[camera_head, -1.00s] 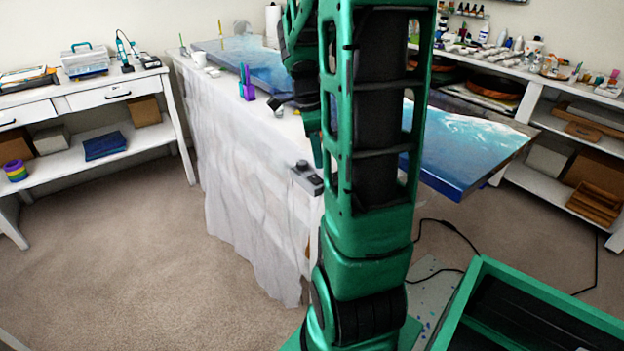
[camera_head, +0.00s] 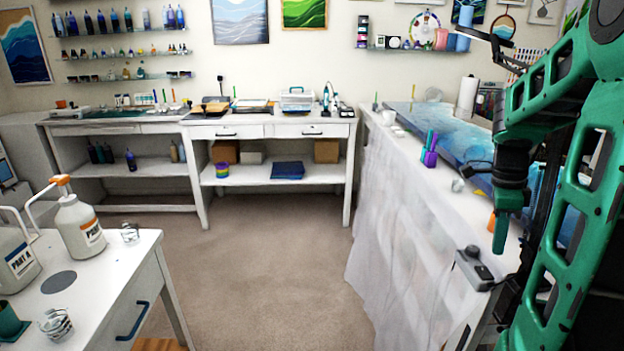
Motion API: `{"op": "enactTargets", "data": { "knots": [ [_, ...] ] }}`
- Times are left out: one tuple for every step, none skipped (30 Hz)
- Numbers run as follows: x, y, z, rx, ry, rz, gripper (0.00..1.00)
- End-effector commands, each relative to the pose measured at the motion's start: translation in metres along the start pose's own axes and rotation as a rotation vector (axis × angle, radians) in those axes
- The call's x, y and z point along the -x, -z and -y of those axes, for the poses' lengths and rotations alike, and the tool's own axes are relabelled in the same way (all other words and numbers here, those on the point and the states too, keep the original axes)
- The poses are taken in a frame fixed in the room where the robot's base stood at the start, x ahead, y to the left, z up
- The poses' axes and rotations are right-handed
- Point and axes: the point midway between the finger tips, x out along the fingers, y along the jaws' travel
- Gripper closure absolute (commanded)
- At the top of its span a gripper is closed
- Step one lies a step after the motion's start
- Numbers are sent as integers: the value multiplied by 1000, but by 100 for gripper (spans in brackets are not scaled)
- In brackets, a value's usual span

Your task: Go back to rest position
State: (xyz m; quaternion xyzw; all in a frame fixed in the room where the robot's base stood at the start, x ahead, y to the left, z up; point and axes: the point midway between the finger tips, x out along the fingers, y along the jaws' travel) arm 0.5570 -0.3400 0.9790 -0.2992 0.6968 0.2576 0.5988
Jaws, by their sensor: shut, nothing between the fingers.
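My gripper (camera_head: 501,238) is at the right of the head view, at the end of my green arm, pointing down with its fingers together and nothing in them. It hangs in front of the white-covered table (camera_head: 400,235), over or beside its near right part; the exact height is hard to tell. The rest of my arm fills the right edge and hides part of the table and the blue resin panel (camera_head: 435,122).
A grey box (camera_head: 473,268) sits at the covered table's near edge, close to my gripper. Purple holders (camera_head: 430,155) stand farther back. A bench (camera_head: 85,290) with pump bottles (camera_head: 78,226) is at lower left. The carpet (camera_head: 265,260) between is clear.

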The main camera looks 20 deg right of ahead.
Motion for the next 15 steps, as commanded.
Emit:
{"op": "enactTargets", "data": {
  "knots": [
    [0,0,-1,6,0,0,100],
    [1,0,-2,15,1,1,100],
    [2,-1,-5,36,2,2,100],
    [3,-2,-8,60,2,2,100],
    [4,-3,-12,90,3,4,100],
    [6,-4,-19,144,6,6,100],
    [8,-6,-25,192,7,8,100],
    [10,-7,-33,249,10,10,100],
    [12,-9,-43,333,13,14,100],
    [13,-10,-52,401,16,18,100],
    [15,-12,-61,472,19,22,100],
    [16,-13,-73,567,24,27,100],
    [16,-14,-82,640,26,32,100],
    [17,-16,-91,713,30,36,100],
    [17,-17,-103,812,36,43,100]
  ]
}}
